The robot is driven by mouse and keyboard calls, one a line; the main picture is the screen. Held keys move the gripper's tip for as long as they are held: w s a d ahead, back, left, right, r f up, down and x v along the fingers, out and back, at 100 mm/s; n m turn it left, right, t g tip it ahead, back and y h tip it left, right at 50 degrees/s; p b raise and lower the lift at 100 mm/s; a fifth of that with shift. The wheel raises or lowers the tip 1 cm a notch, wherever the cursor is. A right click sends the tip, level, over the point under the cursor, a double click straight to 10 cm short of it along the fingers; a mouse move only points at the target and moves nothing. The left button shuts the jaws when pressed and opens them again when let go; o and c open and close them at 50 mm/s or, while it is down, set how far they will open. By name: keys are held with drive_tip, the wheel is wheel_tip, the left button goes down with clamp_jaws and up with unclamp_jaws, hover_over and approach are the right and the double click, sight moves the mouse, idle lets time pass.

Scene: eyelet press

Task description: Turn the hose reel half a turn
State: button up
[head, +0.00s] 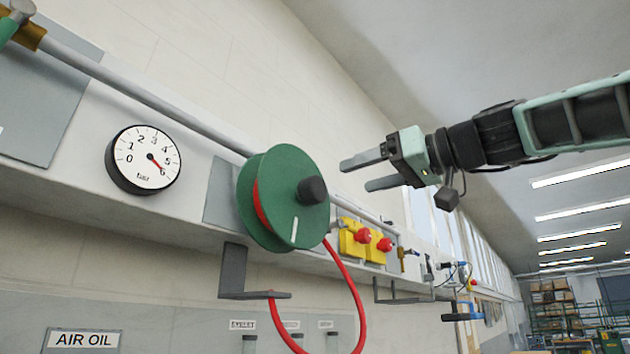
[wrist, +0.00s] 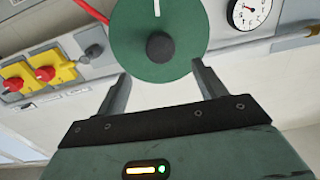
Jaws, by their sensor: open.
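The hose reel (head: 274,222) is a green disc with a red hose wound behind it, mounted on the wall rail. A black knob (head: 312,190) sticks out of its face, and a white mark (head: 294,229) lies near its lower edge. My gripper (head: 354,174) is open and empty to the right of the reel, its fingers pointing at it, apart from the knob in the head view. In the wrist view the reel (wrist: 130,35) fills the top middle, with the knob (wrist: 160,47) between and beyond the two fingertips (wrist: 160,72).
A round pressure gauge (head: 143,160) is left of the reel. Yellow boxes with red knobs (head: 362,242) sit on the rail to its right. The red hose (head: 350,290) hangs below, near a grey bracket (head: 240,280). Open air lies in front of the reel.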

sight(320, 189)
drive_tip(key=p+x, duration=0.4)
drive_tip(key=x, duration=0.5)
drive_tip(key=shift+w+a+r, duration=0.15)
drive_tip(key=shift+a, duration=0.15)
drive_tip(key=shift+w+a, duration=0.4)
drive_tip(key=shift+a, duration=0.1)
drive_tip(key=c, duration=1.4)
drive_tip(key=shift+f+n+b, duration=0.4)
drive_tip(key=shift+n+b, duration=0.1)
drive_tip(key=shift+b, duration=0.7)
drive_tip(key=shift+r+n+b, duration=0.25)
drive_tip(key=shift+n+b, duration=0.2)
drive_tip(key=shift+n, duration=0.05)
drive_tip(key=o, duration=1.4)
